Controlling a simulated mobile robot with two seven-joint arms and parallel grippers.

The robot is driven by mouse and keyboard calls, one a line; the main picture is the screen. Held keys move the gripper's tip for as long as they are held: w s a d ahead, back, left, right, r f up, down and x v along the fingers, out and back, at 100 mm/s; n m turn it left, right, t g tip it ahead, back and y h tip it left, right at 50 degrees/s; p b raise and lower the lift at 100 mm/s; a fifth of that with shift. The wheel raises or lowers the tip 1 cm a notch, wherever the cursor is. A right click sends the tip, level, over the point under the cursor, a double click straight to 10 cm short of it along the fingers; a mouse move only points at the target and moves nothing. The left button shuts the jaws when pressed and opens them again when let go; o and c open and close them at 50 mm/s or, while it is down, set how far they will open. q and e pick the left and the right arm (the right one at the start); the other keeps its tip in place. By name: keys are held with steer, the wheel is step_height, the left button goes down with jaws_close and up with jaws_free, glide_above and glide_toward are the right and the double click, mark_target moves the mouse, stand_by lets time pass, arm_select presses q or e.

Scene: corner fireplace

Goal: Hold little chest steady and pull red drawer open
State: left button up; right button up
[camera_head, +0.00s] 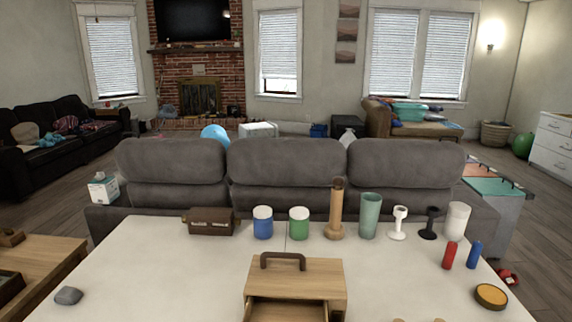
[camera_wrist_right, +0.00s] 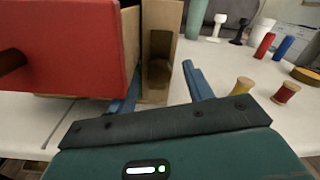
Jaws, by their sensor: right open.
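The little chest (camera_head: 322,273) is a light wooden box with a dark brown handle on top, at the near edge of the white table. An open-topped wooden drawer (camera_head: 287,311) projects from its front, cut off by the bottom of the head view. The red drawer front (camera_wrist_right: 60,45) with a dark knob (camera_wrist_right: 11,58) fills the left of the right wrist view. Light wooden chest parts (camera_wrist_right: 155,90) show beside it. My right gripper (camera_wrist_right: 160,85) is open, its blue fingers on either side of this wood; contact is unclear. My left gripper is not in view.
Behind the chest stand a brown box (camera_head: 208,221), blue and green jars, a wooden candlestick (camera_head: 336,210), a green vase (camera_head: 369,216) and several cups. Two spools (camera_wrist_right: 285,93) and a yellow-topped round tin (camera_head: 490,295) lie to the right. The table left of the chest is mostly clear.

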steer(key=o, duration=0.6)
steer(key=shift+c, duration=0.2)
steer(key=shift+s, duration=0.1)
